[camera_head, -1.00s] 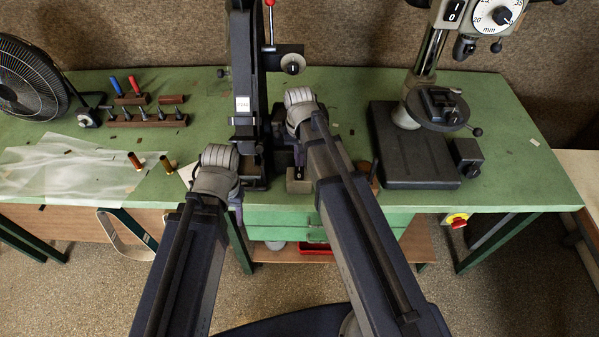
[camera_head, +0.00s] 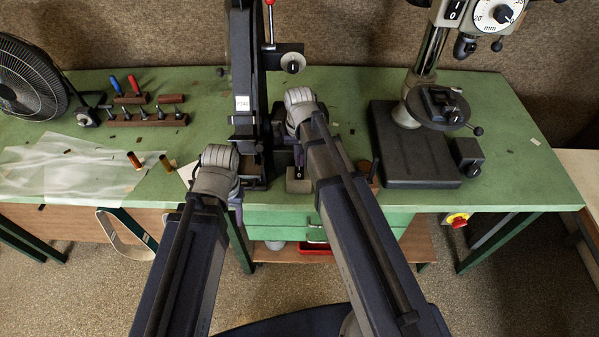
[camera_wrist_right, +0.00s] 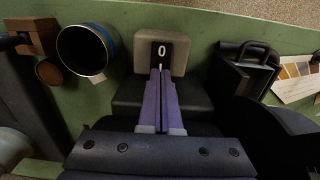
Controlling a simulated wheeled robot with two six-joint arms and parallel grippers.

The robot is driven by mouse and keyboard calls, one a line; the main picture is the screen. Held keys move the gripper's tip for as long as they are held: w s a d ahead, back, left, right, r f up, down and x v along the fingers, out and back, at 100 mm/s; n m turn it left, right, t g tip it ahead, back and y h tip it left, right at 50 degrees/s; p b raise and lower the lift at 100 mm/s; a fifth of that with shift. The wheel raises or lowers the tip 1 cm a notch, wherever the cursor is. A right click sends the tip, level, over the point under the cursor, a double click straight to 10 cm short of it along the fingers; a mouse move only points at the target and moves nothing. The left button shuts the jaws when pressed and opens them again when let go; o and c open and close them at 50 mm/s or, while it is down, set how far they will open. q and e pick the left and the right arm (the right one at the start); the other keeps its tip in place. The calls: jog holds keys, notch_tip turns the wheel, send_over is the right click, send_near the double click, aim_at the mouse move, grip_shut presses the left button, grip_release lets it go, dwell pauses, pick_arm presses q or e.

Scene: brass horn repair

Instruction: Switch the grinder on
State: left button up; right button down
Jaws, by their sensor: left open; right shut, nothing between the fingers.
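The grinder (camera_head: 249,75) is a tall dark belt machine in the middle of the bench in the head view, with a white label on its front. Its small grey switch box (camera_head: 298,186) sits low at its right side. In the right wrist view the switch box (camera_wrist_right: 146,63) shows a black plate marked 0. My right gripper (camera_wrist_right: 160,72) is shut and empty, its purple fingertips at the lower edge of that plate; I cannot tell if they touch it. My left gripper (camera_head: 237,210) is open at the bench's front edge, mostly hidden by its wrist.
A drill press (camera_head: 415,165) stands to the right, with a red and yellow stop button (camera_head: 457,220) below the bench edge. A fan (camera_head: 28,85), a tool rack (camera_head: 150,119) and a clear sheet (camera_head: 65,165) are at left. A blue-rimmed cup (camera_wrist_right: 85,52) stands near the switch box.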

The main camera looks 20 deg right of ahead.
pick_arm(q)
jog(key=shift+f+b, duration=0.65)
jog(key=shift+f, duration=0.05)
pick_arm(e)
jog(key=shift+f, duration=0.7)
pick_arm(q)
jog(key=shift+r, duration=0.1)
pick_arm(e)
notch_tip(320, 180, up, 7)
jog(key=p, duration=0.7)
pick_arm(q)
notch_tip(320, 180, up, 7)
